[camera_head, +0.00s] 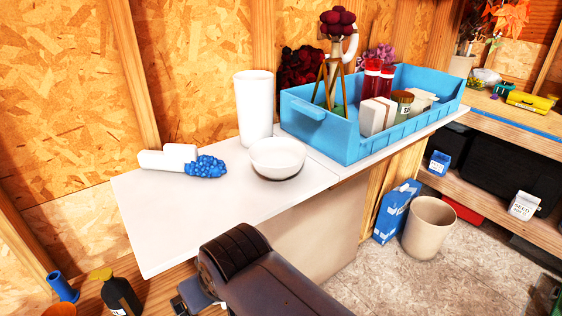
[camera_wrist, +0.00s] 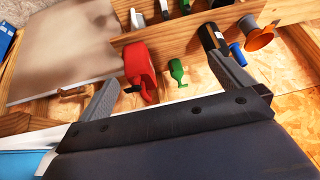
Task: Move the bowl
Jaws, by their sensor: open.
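The white bowl (camera_head: 277,153) sits upright near the middle of the white worktop (camera_head: 190,220) in the head view, close to its front edge. It looks empty and is not seen in the wrist view. My gripper (camera_head: 190,298) is at the bottom of the head view, mostly hidden by my arm, low in front of the worktop and well apart from the bowl. In the wrist view my gripper (camera_wrist: 162,70) shows two spread fingers with nothing held between them.
A tall white cylinder (camera_head: 254,108) stands just behind the bowl. Blue grape-like clusters (camera_head: 206,167) and a white block lie to its left. A filled blue tray (camera_head: 340,145) stands to its right. A dark bottle (camera_wrist: 213,40) and a red object (camera_wrist: 139,70) are below.

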